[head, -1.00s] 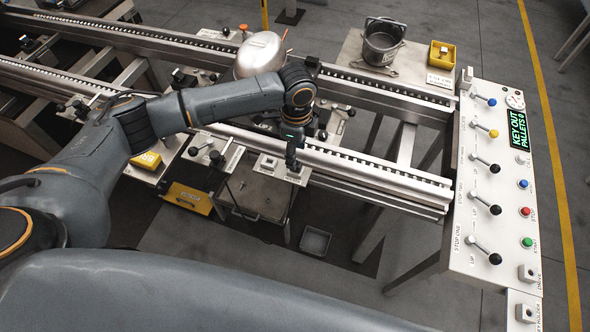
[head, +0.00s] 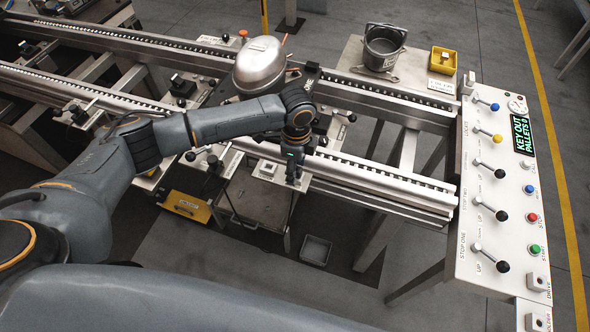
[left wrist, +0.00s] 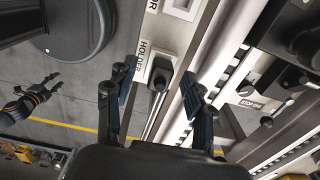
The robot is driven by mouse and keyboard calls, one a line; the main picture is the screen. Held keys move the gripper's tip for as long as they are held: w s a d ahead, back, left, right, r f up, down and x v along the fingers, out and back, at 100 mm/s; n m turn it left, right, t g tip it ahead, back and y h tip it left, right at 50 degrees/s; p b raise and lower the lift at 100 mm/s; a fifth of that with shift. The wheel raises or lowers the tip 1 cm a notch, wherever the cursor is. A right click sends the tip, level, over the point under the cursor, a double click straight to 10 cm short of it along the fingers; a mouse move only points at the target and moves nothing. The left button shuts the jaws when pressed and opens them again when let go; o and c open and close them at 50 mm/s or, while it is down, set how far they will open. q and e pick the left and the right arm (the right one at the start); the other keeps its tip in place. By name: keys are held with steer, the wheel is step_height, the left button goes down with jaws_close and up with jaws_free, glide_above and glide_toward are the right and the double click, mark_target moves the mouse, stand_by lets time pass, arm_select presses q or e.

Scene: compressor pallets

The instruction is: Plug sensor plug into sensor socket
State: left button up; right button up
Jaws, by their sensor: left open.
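In the left wrist view a dark plug (left wrist: 158,84) sits in a light holder lettered HOLDER, between my finger pads. I take it for the sensor plug. My left gripper (left wrist: 155,98) is open, one finger on each side of the plug, with visible gaps. In the head view my left gripper (head: 293,172) points down at the near rail's front edge and hides the plug. A white socket box (head: 267,169) stands just left of it; a white box (left wrist: 182,7) also shows at the wrist view's top. I cannot tell which is the sensor socket. A small dark gripper (left wrist: 48,86), apparently my right, shows far off.
A silver compressor (head: 260,66) stands on a pallet across the conveyor rails. A control panel (head: 502,190) with levers and buttons is at the right. A dark pot (head: 383,47) and a yellow bin (head: 443,60) stand behind. A grey tray (head: 315,250) lies below.

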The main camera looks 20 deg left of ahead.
arm_select(q)
steer(key=shift+p, duration=0.45)
steer(key=shift+p, duration=0.4)
stand_by(0.5)
jaws_close()
steer(key=shift+r, duration=0.15)
steer(key=shift+r+p, duration=2.85)
steer(key=shift+p, duration=0.55)
